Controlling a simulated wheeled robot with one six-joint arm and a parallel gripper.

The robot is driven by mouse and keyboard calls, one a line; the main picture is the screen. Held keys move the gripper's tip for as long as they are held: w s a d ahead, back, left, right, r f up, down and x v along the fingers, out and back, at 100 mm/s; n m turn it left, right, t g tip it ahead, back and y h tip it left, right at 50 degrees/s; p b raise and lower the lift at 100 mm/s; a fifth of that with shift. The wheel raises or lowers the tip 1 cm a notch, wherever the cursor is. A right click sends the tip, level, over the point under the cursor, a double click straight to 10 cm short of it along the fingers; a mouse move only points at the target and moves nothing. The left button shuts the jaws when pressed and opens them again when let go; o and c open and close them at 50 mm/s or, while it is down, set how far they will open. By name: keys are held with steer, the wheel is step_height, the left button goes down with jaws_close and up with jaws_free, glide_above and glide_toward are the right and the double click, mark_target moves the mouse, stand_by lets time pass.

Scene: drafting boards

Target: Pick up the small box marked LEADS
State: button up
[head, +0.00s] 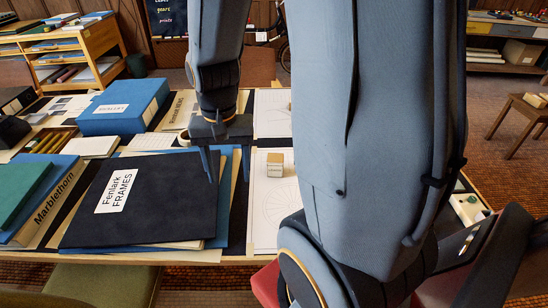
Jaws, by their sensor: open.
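A small box (276,168) with a tan top and a pale front stands on a white drawing sheet on the table, near the middle of the view. Any lettering on it is too small to read, so I cannot tell if it says LEADS. My gripper (227,164) points down to the left of the box, apart from it. Its fingers are spread, with nothing seen between them. It hangs over the back right part of the stacked folders. My arm hides the table to the right of the box.
A black folder marked Fenlark FRAMES (113,200) lies on a stack at the front. A blue box (122,108) stands behind it, and a tray of pencils (47,142) lies to the left. The sheet (268,215) around the small box looks clear.

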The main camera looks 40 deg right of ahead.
steer(key=w+d+m+p, duration=0.3)
steer(key=d+m+p, duration=0.1)
steer(key=d+m, duration=0.55)
steer(key=m+p, duration=0.3)
steer(key=m, duration=0.7)
glide_above(275, 157)
steer(key=shift+a+f+n, duration=0.15)
steer(key=shift+a+f, duration=0.05)
steer(key=shift+f, duration=0.35)
steer(key=shift+a+f+n, duration=0.1)
steer(key=shift+a+f, duration=0.05)
steer(key=shift+f, duration=0.35)
steer(key=shift+s+d+f, duration=0.1)
steer(key=shift+d+f, duration=0.1)
steer(key=shift+f, duration=0.4)
steer(key=shift+d+f+p, duration=0.15)
steer(key=shift+f+p, duration=1)
steer(key=shift+f, duration=2.25)
steer(key=c, duration=1.2)
steer(key=shift+r, duration=0.2)
